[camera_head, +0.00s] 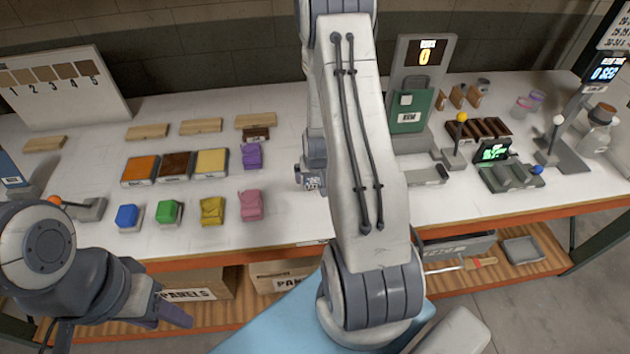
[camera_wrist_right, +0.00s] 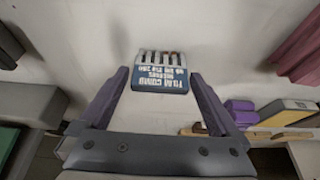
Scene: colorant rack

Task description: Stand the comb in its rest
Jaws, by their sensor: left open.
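A small blue block (camera_wrist_right: 162,82) with a white printed label reading FILM COMB and a row of pale, tooth-like strips shows in the right wrist view. In the head view its lettered face (camera_head: 311,183) shows at the left edge of my right arm. My right gripper (camera_wrist_right: 160,76) is open, with one purple finger on each side of the block; I cannot tell whether they touch it. In the head view that gripper is mostly hidden behind its arm. My left gripper (camera_head: 172,312) is open and empty, low at the left in front of the table. I cannot clearly identify a separate rest.
Coloured blocks and pouches, including a purple one (camera_head: 252,156), stand left of my right arm. The table's orange front edge (camera_head: 240,257) runs below.

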